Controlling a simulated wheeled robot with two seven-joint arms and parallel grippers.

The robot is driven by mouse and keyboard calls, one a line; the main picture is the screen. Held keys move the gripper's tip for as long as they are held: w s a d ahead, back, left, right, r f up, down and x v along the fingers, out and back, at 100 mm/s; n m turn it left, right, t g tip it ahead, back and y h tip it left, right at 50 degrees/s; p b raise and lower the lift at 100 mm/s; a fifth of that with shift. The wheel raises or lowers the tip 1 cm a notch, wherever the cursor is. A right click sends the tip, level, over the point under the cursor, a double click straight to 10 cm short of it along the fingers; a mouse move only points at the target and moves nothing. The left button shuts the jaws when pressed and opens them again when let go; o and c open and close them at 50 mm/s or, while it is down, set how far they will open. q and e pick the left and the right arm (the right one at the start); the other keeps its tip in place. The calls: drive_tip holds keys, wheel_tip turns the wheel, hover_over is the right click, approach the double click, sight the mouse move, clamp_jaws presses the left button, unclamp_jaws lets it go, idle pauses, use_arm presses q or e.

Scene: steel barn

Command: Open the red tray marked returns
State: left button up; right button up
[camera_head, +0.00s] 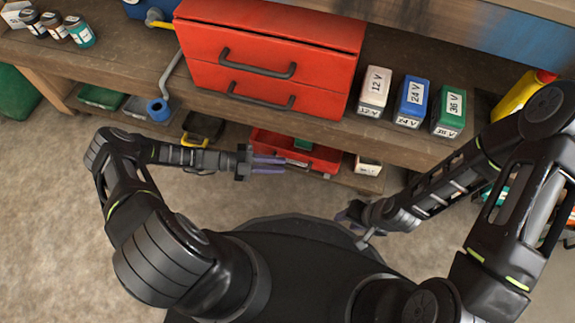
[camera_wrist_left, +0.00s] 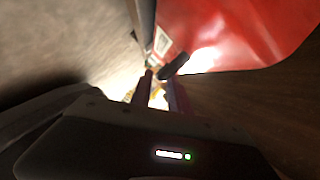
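A red tray (camera_head: 322,157) sits on the low shelf under the bench, with a green thing showing inside it. My left gripper (camera_head: 284,164) is at its front, its two purple fingers slightly apart. In the left wrist view a red face (camera_wrist_left: 245,35), a pale label (camera_wrist_left: 163,40) and a dark handle (camera_wrist_left: 176,66) lie just beyond the fingertips; the label's writing is unreadable. The fingers (camera_wrist_left: 160,92) show a gap, and I cannot tell whether the handle is between them. My right gripper (camera_head: 350,215) hangs low near my base; its fingers are too dark to judge.
A red two-drawer cabinet (camera_head: 262,55) stands on the bench above. White (camera_head: 375,90), blue (camera_head: 411,101) and green (camera_head: 449,112) voltage boxes stand right of it. A black-and-yellow bin (camera_head: 203,127) is left of the tray.

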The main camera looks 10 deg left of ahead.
sight(287, 165)
use_arm(q)
drive_tip(key=shift+x, duration=1.85)
clamp_jaws()
